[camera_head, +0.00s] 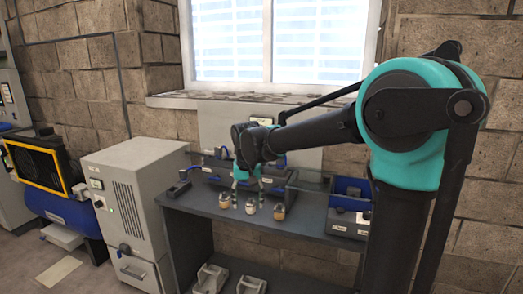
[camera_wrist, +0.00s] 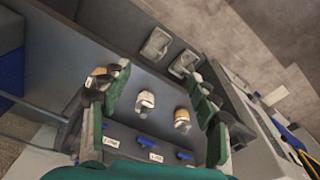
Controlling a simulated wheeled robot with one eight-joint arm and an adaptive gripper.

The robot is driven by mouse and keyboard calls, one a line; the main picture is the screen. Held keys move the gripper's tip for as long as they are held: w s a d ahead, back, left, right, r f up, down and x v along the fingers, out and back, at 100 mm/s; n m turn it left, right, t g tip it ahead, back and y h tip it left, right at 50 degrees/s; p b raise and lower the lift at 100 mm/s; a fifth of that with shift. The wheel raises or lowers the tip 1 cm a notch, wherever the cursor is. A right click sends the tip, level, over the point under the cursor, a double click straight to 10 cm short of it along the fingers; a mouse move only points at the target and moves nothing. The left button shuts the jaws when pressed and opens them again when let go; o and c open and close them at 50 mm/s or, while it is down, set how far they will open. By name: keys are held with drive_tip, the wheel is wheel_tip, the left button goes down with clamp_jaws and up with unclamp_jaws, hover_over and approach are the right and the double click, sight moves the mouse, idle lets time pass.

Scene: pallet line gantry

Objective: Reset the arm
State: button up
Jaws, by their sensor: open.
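My arm reaches from the right side of the head view over the dark table. My gripper (camera_head: 247,190) points down above the front part of the table, its fingers apart. Three small pieces stand in a row near it: a tan-topped left one (camera_head: 224,201), a pale middle one (camera_head: 250,207) and a tan right one (camera_head: 279,212). In the wrist view, the middle piece (camera_wrist: 145,102) and a tan-topped piece (camera_wrist: 182,119) show between the green fingers of my gripper (camera_wrist: 161,88). Neither is visibly gripped. The other tan-topped piece (camera_wrist: 98,73) is partly hidden by a finger.
A blue labelled bin (camera_head: 350,190) stands at the table's right end. More labelled bins line the back. Pale metal parts (camera_head: 210,277) lie on the lower shelf. A grey cabinet (camera_head: 128,205) stands left of the table (camera_head: 310,228). A window and brick wall are behind.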

drive_tip(key=s+d+f+t, duration=0.1)
drive_tip(key=s+d+f, duration=0.6)
drive_tip(key=d, duration=0.4)
drive_tip(key=s+d+f+t, duration=0.1)
drive_tip(key=s+d+f, duration=0.7)
drive_tip(key=d, duration=0.4)
drive_tip(key=shift+s+m+t, duration=0.3)
drive_tip(key=shift+s+t, duration=0.1)
drive_tip(key=shift+s, duration=0.4)
